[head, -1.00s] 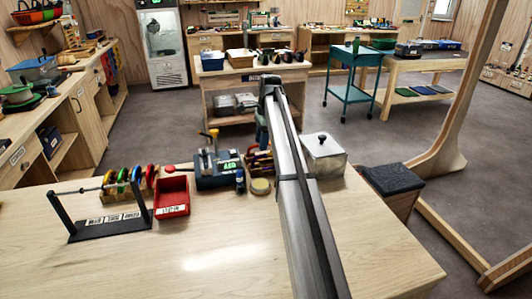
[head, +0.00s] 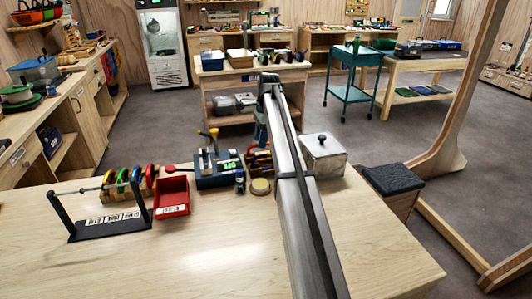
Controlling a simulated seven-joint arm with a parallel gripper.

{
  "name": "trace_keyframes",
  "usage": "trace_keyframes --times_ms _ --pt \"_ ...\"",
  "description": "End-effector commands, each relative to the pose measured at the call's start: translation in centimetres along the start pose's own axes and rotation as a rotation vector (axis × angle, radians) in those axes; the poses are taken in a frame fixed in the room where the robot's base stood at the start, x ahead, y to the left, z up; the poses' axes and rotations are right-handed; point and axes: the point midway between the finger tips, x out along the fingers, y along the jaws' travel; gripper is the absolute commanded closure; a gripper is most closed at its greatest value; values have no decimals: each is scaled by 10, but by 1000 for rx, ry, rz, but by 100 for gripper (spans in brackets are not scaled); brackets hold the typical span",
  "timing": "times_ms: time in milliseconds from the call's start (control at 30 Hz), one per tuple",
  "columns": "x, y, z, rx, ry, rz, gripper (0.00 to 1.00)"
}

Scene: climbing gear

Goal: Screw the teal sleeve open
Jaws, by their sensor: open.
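I cannot pick out a teal sleeve in the head view. My arm runs up the middle of the picture and bends down at its far end, behind the workbench items. Its fingers are hidden there, so my gripper does not show. A black stand (head: 108,225) with two posts and a thin bar is at the left of the bench. Behind it is a rack of coloured round pieces (head: 122,180), too small to show any sleeve.
A red bin (head: 171,196), a dark blue device (head: 216,172) with a green display, a small blue bottle (head: 240,181) and a tape roll (head: 260,187) stand along the back of the bench (head: 215,255). A metal box (head: 323,155) is right of my arm. The bench front is clear.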

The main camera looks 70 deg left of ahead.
Motion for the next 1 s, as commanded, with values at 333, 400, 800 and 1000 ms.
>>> trace_keyframes --times_ms 333,400,800,1000 --pt "0 -6 0 0 0 0 53" --pt "0 -7 0 0 0 0 53" --pt "4 -8 -1 0 0 -1 53" --pt "9 -8 -1 0 0 -1 53"
